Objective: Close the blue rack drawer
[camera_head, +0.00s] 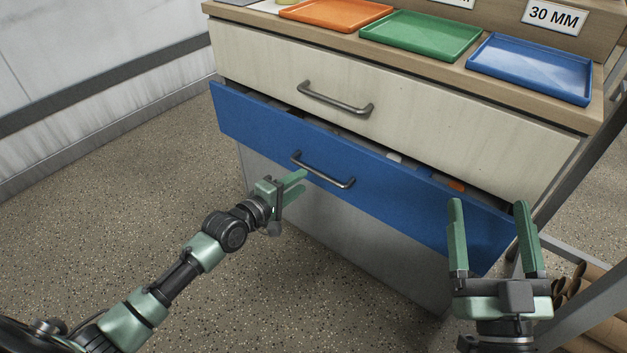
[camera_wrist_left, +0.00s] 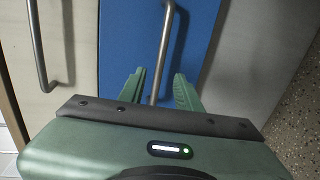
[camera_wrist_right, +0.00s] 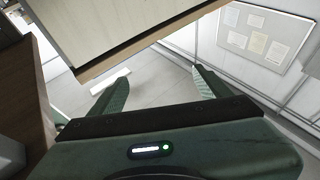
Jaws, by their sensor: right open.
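The blue rack drawer (camera_head: 240,117) stands partly pulled out below the pale upper drawer, with a dark gap along its top edge. Its grey bar handle (camera_head: 322,172) is at the middle of its front. My left gripper (camera_head: 298,180) is at the left end of this handle, fingers partly apart. In the left wrist view the handle (camera_wrist_left: 165,40) runs down between the fingertips (camera_wrist_left: 160,90); contact cannot be told. My right gripper (camera_head: 490,210) is open and empty in front of the drawer's right end. The right wrist view shows nothing between its fingers (camera_wrist_right: 160,88).
The pale upper drawer (camera_head: 420,125) looks shut and has its own handle (camera_head: 335,100). Orange (camera_head: 335,13), green (camera_head: 420,36) and blue (camera_head: 530,68) trays lie on top. A metal frame with brown rolls (camera_head: 590,290) stands at right. Speckled floor is clear at left.

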